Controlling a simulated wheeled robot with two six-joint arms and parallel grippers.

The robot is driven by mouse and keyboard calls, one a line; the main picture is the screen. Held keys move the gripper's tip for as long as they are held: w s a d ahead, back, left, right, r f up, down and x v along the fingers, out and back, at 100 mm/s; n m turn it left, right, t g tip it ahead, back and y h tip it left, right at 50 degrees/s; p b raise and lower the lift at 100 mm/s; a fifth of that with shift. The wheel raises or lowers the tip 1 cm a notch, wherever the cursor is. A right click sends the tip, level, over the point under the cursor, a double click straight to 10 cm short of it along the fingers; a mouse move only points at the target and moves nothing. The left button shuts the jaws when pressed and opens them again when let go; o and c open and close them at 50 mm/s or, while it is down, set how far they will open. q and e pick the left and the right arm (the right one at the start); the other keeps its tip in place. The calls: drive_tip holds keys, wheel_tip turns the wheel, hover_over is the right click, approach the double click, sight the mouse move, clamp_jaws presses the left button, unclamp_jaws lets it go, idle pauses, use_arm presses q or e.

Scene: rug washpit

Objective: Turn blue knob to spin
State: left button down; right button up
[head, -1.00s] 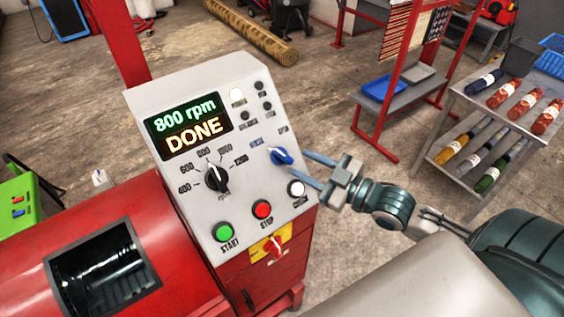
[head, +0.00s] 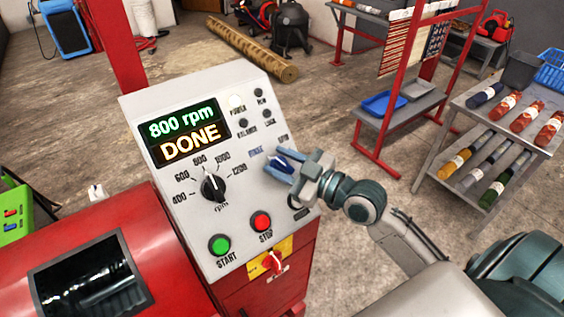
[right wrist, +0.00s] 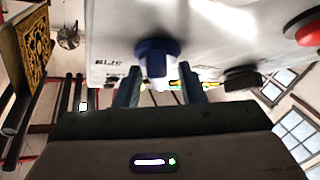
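The blue knob (head: 282,164) is on the sloped grey control panel (head: 189,178), below two small labels, the right one seeming to read SPIN. Its pointer seems to lean to the upper left, toward the left label. My right gripper (head: 281,170) is at the panel with its fingers on either side of the knob. In the right wrist view the blue knob (right wrist: 156,58) lies between the two spread fingers, with gaps visible on both sides. The gripper is open. The display (head: 185,133) reads 800 rpm and DONE. My left gripper is not in view.
A black rpm dial (head: 213,187), a green START button (head: 219,245) and a red STOP button (head: 261,222) are close by on the panel. A red and yellow switch (head: 271,263) is below. A rack with rolled bundles (head: 465,165) stands at right.

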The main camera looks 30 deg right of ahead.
drive_tip(key=shift+c, duration=0.3)
clamp_jaws()
